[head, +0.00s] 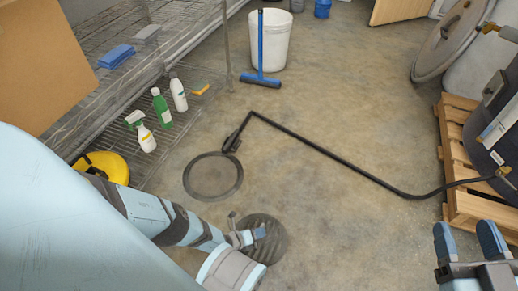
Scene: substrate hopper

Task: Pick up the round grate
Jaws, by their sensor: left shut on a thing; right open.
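The round grate (270,246) is a dark, ribbed disc low in the middle of the head view. My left gripper (250,235) is shut on the grate at its left part, and the gripper and forearm hide some of that side. I cannot tell clearly whether the grate is lifted off the floor. A dark round floor opening or disc with a rim (212,177) is above and left of the grate, apart from it. My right gripper (466,242) is open and empty at the lower right, far from the grate.
A black hose (330,157) runs across the floor from near the rimmed circle to a drum (495,135) on a wooden pallet (455,150). A wire shelf (120,90), bottles (161,108), a white bucket (272,40) and a blue squeegee (261,78) stand behind.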

